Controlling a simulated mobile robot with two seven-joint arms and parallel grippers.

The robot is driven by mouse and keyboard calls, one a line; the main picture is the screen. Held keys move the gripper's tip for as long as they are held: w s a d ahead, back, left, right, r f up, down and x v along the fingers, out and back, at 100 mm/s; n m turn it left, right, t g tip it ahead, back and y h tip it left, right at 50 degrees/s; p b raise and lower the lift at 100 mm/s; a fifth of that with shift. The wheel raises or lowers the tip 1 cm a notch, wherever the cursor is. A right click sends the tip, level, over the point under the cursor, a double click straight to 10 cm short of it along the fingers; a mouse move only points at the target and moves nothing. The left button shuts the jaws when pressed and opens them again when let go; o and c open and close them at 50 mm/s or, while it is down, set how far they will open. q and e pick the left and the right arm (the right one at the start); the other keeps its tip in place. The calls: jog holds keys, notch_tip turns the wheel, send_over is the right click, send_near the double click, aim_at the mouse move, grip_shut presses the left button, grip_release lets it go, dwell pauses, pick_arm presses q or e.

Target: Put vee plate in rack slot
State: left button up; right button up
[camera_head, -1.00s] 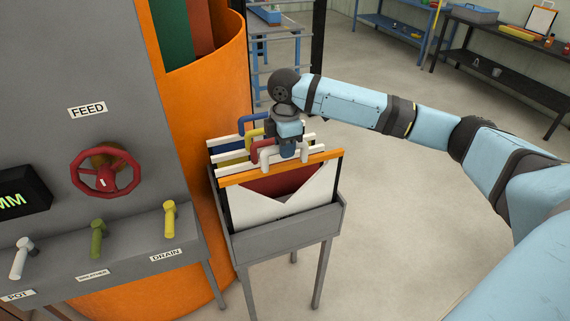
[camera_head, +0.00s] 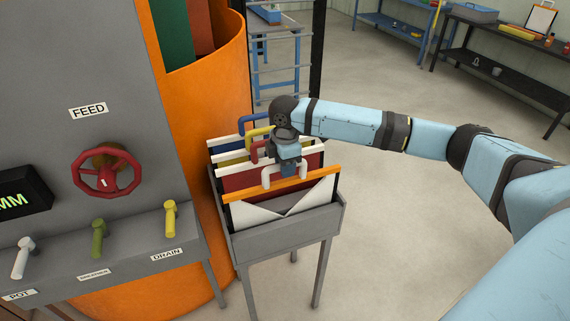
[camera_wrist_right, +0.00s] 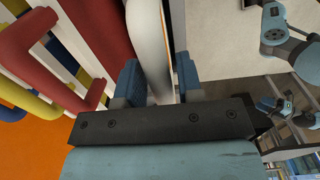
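The vee plate (camera_head: 264,210) is a pale plate with a wide V notch, an orange top bar and a white handle. It stands upright at the near end of the grey rack (camera_head: 290,232), its lower part hidden behind the rack's front wall. My right gripper (camera_head: 287,168) comes from above and is shut on the white handle. In the right wrist view the handle (camera_wrist_right: 150,35) lies between the two blue fingers (camera_wrist_right: 160,82). Whether the plate rests on the slot's bottom is hidden. My left gripper is not seen in the head view.
Plates with red, yellow and blue handles stand behind the vee plate; the red plate (camera_head: 245,179) is closest. An orange cylinder (camera_head: 215,110) and a grey panel with a red wheel (camera_head: 106,171) stand at left. Floor right of the rack is clear.

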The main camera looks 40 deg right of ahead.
jog(key=shift+o, duration=0.8)
notch_tip(320, 180, up, 12)
jog(key=b, duration=0.1)
jog(key=shift+r, duration=0.1)
